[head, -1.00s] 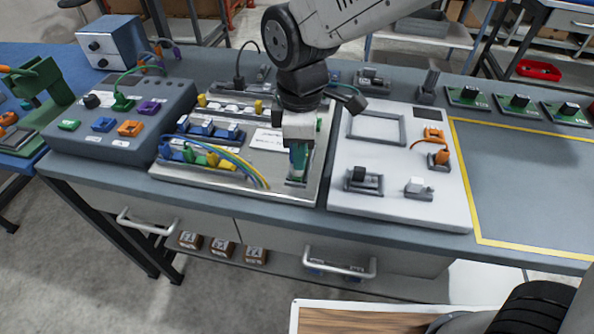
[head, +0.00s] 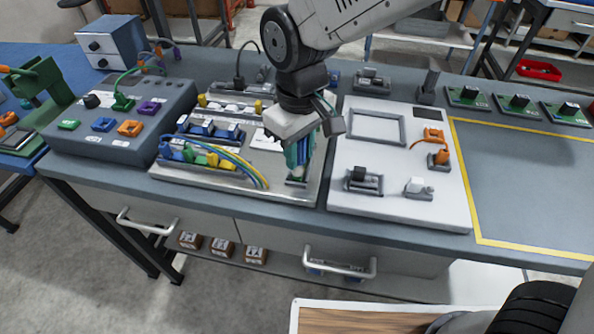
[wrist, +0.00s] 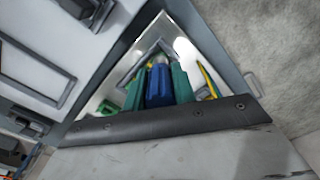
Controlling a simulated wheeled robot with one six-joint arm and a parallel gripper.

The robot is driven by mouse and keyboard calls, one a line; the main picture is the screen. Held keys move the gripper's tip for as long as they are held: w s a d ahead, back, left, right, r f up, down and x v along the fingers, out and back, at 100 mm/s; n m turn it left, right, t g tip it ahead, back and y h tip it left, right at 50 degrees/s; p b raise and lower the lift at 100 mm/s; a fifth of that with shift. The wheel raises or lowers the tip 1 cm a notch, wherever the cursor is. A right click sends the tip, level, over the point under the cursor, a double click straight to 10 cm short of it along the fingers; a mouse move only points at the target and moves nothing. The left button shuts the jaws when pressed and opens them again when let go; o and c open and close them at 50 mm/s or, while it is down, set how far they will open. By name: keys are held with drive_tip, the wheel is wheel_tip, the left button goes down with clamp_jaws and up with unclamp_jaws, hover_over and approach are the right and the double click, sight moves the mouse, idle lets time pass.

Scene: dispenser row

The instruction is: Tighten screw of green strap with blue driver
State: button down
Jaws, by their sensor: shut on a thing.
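My gripper (head: 300,152) points down over the front right of the silver panel (head: 310,190). Its two green fingers are shut on the blue driver (wrist: 159,82), which shows between them in the wrist view and as a blue strip (head: 304,151) in the head view. The driver points down toward a small grey holder (head: 296,181) on the panel. I cannot tell whether its tip touches a screw. Green and yellow leads (head: 243,166) curve over the panel to the left. The green strap's screw cannot be made out and is hidden by my gripper or too small.
A white board (head: 345,195) with a grey frame and connectors lies close on the right. A grey box (head: 120,135) with coloured sockets stands at the left. The yellow-outlined area (head: 520,185) at the right is clear.

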drive_tip(key=m, duration=0.5)
drive_tip(key=shift+a, duration=0.1)
drive_tip(key=m, duration=0.9)
drive_tip(key=shift+a, duration=0.15)
drive_tip(key=m, duration=0.5)
drive_tip(key=shift+m, duration=0.3)
drive_tip(key=shift+f, duration=0.1)
drive_tip(key=shift+r, duration=0.9)
drive_tip(key=shift+r, duration=0.1)
drive_tip(key=shift+r, duration=2.15)
